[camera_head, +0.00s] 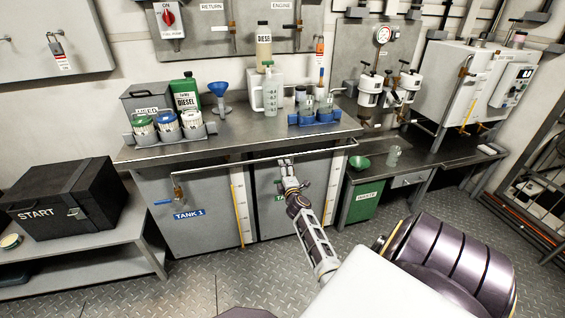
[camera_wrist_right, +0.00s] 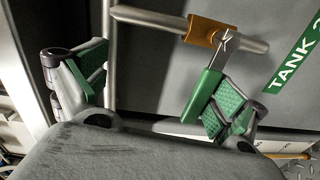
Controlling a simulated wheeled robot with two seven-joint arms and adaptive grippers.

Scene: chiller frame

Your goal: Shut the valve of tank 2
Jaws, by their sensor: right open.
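Tank 2 (camera_head: 264,215) is the grey cabinet right of tank 1. Its green label (camera_wrist_right: 293,62) shows in the right wrist view and is mostly covered by my right arm in the head view. The valve has a brass body (camera_wrist_right: 204,32) on a horizontal pipe and a green lever handle (camera_wrist_right: 203,96). The handle slants downward, across the pipe. My right gripper (camera_head: 287,163) is at this valve. In the wrist view the open right gripper (camera_wrist_right: 160,75) has the handle between its fingers, close beside the right finger's green pad; contact is unclear. My left gripper is out of view.
Tank 1's valve with a blue handle (camera_head: 164,202) is to the left. A steel pipe (camera_head: 240,158) runs beneath the counter edge (camera_head: 235,142). A green waste bin (camera_head: 362,202) stands right of tank 2. The floor in front is clear.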

